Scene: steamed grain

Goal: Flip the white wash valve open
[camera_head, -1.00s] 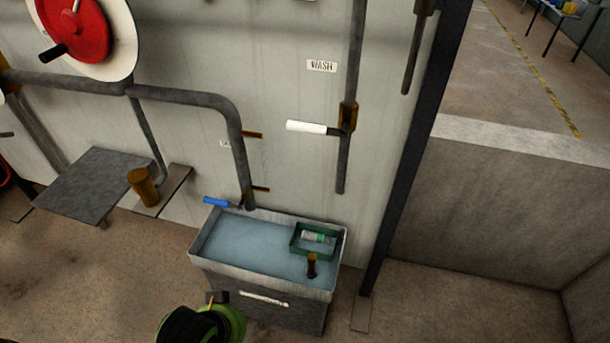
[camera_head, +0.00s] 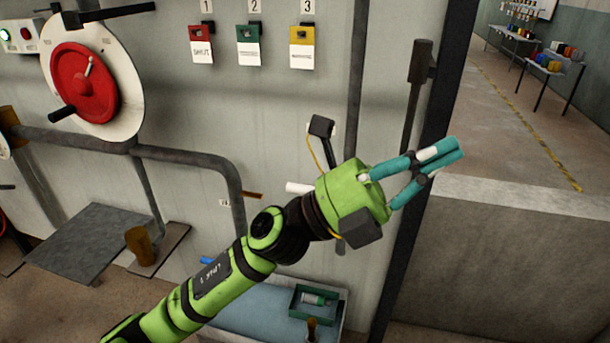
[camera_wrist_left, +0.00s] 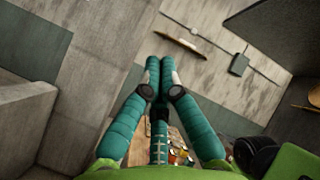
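The white wash valve handle (camera_head: 298,188) shows as a short white end on the wall in the head view, pointing left. My left arm and hand cover the rest of it and the valve body. My left gripper (camera_head: 459,149) is right of the valve and appears nearer the camera, its teal fingers pointing right past the dark post. The fingertips meet with nothing between them. In the left wrist view the fingers also come together at the tips (camera_wrist_left: 160,62). My right gripper is in neither view.
A dark post (camera_head: 415,170) and a low concrete wall (camera_head: 510,235) stand to the right. Below is a water basin (camera_head: 255,306) with a green tray (camera_head: 296,305). A blue handle (camera_head: 206,261) is at left. A red wheel (camera_head: 84,84) hangs far left.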

